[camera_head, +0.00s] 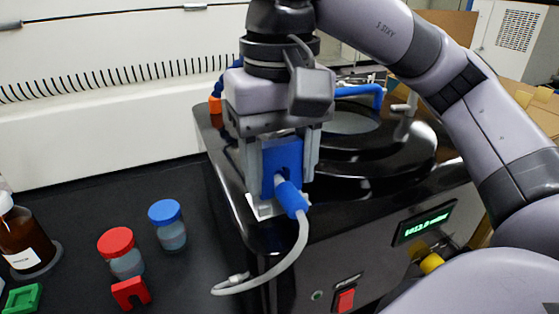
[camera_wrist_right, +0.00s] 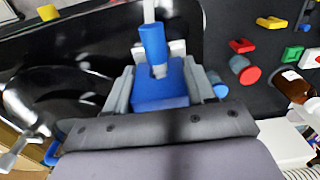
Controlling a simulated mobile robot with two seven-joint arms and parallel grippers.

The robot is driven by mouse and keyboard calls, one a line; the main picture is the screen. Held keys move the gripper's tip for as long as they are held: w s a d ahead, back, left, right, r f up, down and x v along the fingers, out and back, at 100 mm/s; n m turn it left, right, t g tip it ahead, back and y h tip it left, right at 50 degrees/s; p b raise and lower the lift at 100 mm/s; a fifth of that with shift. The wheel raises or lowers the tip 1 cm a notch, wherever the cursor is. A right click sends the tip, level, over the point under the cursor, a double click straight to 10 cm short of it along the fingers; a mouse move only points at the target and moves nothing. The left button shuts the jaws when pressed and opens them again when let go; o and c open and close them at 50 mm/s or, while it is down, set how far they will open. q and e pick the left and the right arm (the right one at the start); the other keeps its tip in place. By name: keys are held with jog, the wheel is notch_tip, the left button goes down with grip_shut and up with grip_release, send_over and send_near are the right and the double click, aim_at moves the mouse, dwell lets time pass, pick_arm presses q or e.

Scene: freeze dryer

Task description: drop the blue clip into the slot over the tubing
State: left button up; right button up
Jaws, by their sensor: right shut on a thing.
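The blue clip (camera_head: 283,159) is between the fingers of my right gripper (camera_head: 281,172), which is shut on it above the corner of the black machine. It also shows in the right wrist view (camera_wrist_right: 162,92). The tubing (camera_head: 284,258) is a pale hose with a blue sleeve (camera_head: 291,197), which sits at the lower front of the clip. A white bracket (camera_head: 262,209) shows just below the clip; the slot itself is hidden by the clip and fingers. I cannot tell how deep the clip sits. My left gripper is not in view.
The black freeze dryer (camera_head: 330,232) has a round lid, a green display (camera_head: 425,222) and a red switch (camera_head: 345,300). Left of it stand a blue-capped jar (camera_head: 168,226), a red-capped jar (camera_head: 118,252) and a brown bottle (camera_head: 25,240). A red clip (camera_head: 131,292) and a green clip (camera_head: 23,298) lie nearby.

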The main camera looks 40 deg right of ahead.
jog(key=shift+f+b, duration=0.4)
jog(key=shift+f, duration=0.15)
jog(key=shift+s+a+f, duration=0.1)
jog(key=shift+s+f, duration=0.05)
jog(key=shift+f, duration=0.3)
dwell(0.5)
jog(key=o, duration=0.7)
jog(key=shift+b, duration=0.3)
jog(key=shift+r, duration=0.15)
jog(key=shift+r+p, duration=0.5)
jog(key=shift+p, duration=0.25)
jog(key=shift+r+p, duration=1.05)
jog(key=shift+r, duration=0.1)
